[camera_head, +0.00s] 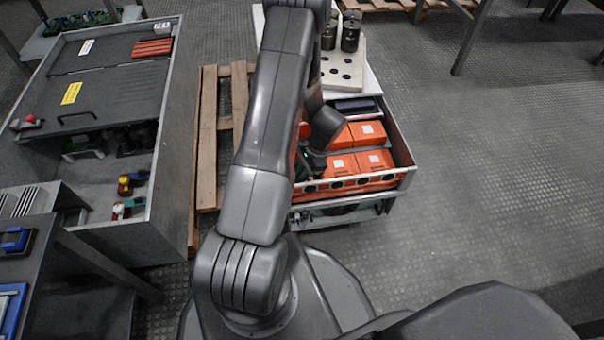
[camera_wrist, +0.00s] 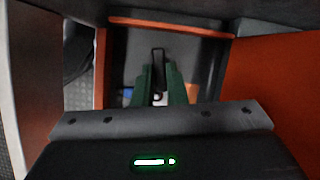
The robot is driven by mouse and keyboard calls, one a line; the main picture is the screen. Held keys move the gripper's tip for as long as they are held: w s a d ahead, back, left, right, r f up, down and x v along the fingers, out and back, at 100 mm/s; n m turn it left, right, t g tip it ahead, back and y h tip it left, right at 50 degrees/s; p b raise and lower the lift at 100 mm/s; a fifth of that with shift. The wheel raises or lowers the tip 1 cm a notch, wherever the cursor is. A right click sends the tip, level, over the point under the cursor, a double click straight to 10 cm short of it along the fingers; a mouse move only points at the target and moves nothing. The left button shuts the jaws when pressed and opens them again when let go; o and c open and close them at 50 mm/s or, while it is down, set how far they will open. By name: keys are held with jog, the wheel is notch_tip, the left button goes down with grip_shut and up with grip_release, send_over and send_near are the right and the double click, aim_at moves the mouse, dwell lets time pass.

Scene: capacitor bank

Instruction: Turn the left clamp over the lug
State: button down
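In the wrist view, my gripper (camera_wrist: 158,72) has two green fingers reaching down into a dark bay. A narrow black upright part (camera_wrist: 158,55), which looks like the clamp, stands between the fingertips. I cannot tell whether the fingers press on it or only stand beside it. A small pale shiny spot (camera_wrist: 157,97) shows lower between the fingers; I cannot tell if it is the lug. In the head view, my gripper (camera_head: 308,163) is low at the left part of the cart, mostly hidden by my arm. The clamp and lug are hidden there.
The cart (camera_head: 408,165) holds several orange boxes (camera_head: 368,132). In the wrist view, orange walls (camera_wrist: 265,75) stand close on both sides of the bay. A white board with dark cylinders (camera_head: 350,32) is behind. A grey bench (camera_head: 165,150) and wooden pallet (camera_head: 207,130) are left; the right floor is clear.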

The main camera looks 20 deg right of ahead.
jog(key=shift+s+m+t, duration=0.1)
jog(key=shift+m+t, duration=0.5)
jog(key=shift+m, duration=0.8)
jog(key=c, duration=1.5)
grip_release()
jog(key=shift+o, duration=0.2)
jog(key=shift+r, duration=0.1)
jog(key=p+v, duration=0.5)
jog(key=v, duration=0.8)
jog(key=shift+r, duration=0.35)
jog(key=shift+f, duration=0.15)
